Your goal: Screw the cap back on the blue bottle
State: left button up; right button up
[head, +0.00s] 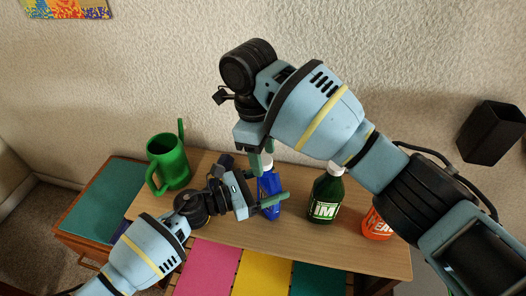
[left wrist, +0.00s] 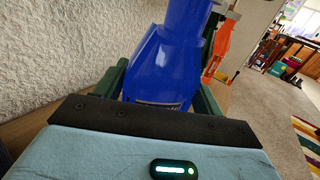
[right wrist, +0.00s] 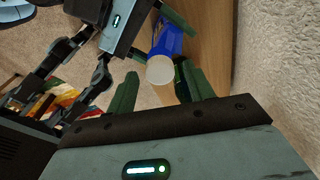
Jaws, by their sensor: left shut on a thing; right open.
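The blue bottle (head: 268,186) stands upright on the wooden table. My left gripper (head: 266,200) is shut on its body, with a green finger on each side; the bottle also fills the middle of the left wrist view (left wrist: 170,65). A round white cap (right wrist: 160,69) sits on top of the bottle in the right wrist view; whether it is screwed tight cannot be told. My right gripper (right wrist: 158,88) is open just above the bottle top, its fingers on either side of the cap. In the head view my right gripper (head: 262,158) largely hides the cap.
A green bottle with a white cap (head: 325,197) and an orange bottle (head: 376,224) stand to the right on the wooden table (head: 225,232). A green watering can (head: 168,160) stands at the left. Pink, yellow and teal panels lie along the front.

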jog(key=shift+r, duration=2.2)
jog(key=shift+c, duration=0.2)
